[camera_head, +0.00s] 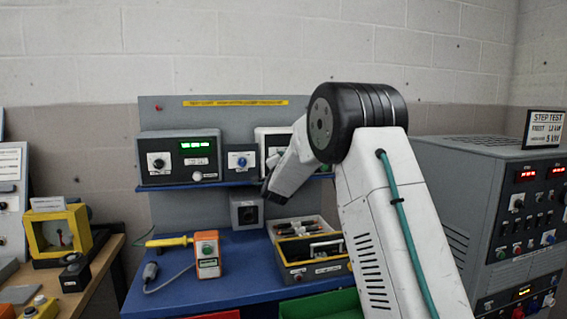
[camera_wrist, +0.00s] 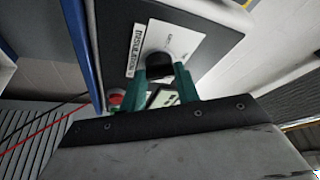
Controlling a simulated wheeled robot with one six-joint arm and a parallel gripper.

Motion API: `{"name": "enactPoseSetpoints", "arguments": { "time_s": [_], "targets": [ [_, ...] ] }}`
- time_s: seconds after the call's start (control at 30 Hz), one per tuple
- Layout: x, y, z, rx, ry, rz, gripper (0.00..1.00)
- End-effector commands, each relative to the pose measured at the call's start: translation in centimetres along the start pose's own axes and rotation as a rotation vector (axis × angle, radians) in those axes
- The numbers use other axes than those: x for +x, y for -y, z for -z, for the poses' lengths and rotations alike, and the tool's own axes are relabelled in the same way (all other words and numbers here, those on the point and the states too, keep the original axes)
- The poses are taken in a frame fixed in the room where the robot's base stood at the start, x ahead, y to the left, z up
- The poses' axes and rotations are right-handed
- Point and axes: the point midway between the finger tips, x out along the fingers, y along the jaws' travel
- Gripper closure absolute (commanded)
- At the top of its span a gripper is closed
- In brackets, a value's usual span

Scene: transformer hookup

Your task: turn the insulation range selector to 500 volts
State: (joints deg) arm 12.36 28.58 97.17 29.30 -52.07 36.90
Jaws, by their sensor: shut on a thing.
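The insulation tester, a box with a white face (camera_wrist: 207,42) labelled "INSULATION", fills the upper part of the wrist view, tilted. Its black selector knob (camera_wrist: 157,63) sits between the green fingertips of my gripper (camera_wrist: 162,72), which is shut on it. The fingers hide part of the knob and the markings around it, and I cannot tell which range it points to. In the head view the tester (camera_head: 272,138) stands on the shelf, mostly hidden behind my arm. The contact at the knob is hidden there.
On the shelf to the left are a grey meter (camera_head: 178,158) and a small blue-knobbed box (camera_head: 241,161). Below are an open toolbox (camera_head: 316,270) and an orange handheld unit (camera_head: 207,255).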

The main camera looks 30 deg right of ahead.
Motion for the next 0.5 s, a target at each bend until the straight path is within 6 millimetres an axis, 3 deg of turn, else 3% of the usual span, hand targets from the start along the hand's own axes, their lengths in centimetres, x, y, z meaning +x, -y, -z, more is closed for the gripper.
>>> {"name": "enactPoseSetpoints", "arguments": {
  "time_s": [0.5],
  "targets": [
    [0.01, 0.33, 0.14, 0.452, -0.001, -0.189, 0.91]
  ]
}}
